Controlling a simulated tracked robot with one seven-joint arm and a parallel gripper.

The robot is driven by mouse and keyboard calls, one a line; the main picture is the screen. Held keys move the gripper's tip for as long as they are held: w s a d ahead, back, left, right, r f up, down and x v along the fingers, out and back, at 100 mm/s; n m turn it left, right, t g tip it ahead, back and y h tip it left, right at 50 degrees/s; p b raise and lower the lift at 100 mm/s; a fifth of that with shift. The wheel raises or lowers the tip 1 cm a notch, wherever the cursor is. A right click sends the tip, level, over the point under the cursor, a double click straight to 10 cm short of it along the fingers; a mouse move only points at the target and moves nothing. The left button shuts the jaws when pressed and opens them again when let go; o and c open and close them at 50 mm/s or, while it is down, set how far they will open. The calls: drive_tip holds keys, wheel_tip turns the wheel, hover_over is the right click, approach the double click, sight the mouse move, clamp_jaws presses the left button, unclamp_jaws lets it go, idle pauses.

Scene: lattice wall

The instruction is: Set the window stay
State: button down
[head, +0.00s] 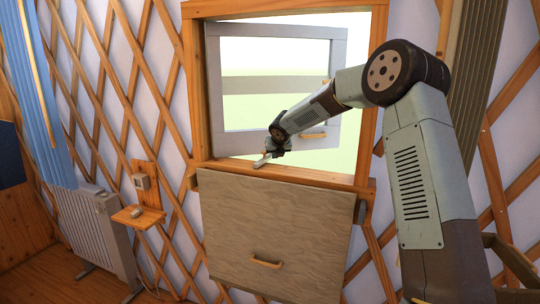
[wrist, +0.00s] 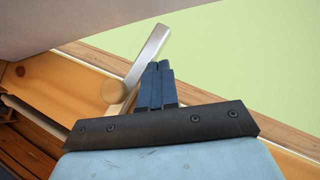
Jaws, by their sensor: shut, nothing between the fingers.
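The window sash (head: 338,97) has a pale grey frame and stands ajar in its wooden frame (head: 196,95), with a gap along its right side. A pale metal bar, apparently the window stay (head: 262,160), shows at the sill (head: 300,174). In the wrist view the stay (wrist: 150,50) slants up beside my fingers, with a round tan knob (wrist: 113,92) near its lower end. My gripper (head: 274,150) is low over the sill. Its fingers (wrist: 156,70) are shut and empty, close to the bar; I cannot tell whether they touch it.
A grey panel (head: 270,225) with a wooden handle (head: 266,264) hangs below the sill. A small wooden shelf (head: 138,217) and a radiator (head: 95,230) stand at left. Lattice slats cover the wall. A ribbed grey curtain (head: 475,75) hangs at right, behind my arm.

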drive_tip(key=s+d+r, duration=0.5)
drive_tip(key=d+r, duration=0.2)
drive_tip(key=d, duration=0.3)
drive_tip(key=s+d+r+m+g+h, duration=0.1)
drive_tip(key=s+d+r+m, duration=0.1)
drive_tip(key=s+m, duration=0.65)
drive_tip(key=s+d+r+m+h, duration=0.25)
drive_tip(key=s+m, duration=0.25)
drive_tip(key=s, duration=0.7)
drive_tip(key=s+d+r+m+g+h, duration=0.1)
drive_tip(key=s+r+m, duration=0.1)
drive_tip(key=s+m, duration=0.65)
drive_tip(key=s+d+f+m+y, duration=0.1)
drive_tip(key=s+f+m, duration=0.1)
drive_tip(key=s+m, duration=0.6)
drive_tip(key=s+d+f+m+g+y, duration=0.1)
drive_tip(key=s+m, duration=0.7)
drive_tip(key=s, duration=0.9)
drive_tip(key=shift+s+d+f+y, duration=0.2)
drive_tip(key=shift+d+f+y, duration=0.3)
drive_tip(key=shift+d, duration=0.3)
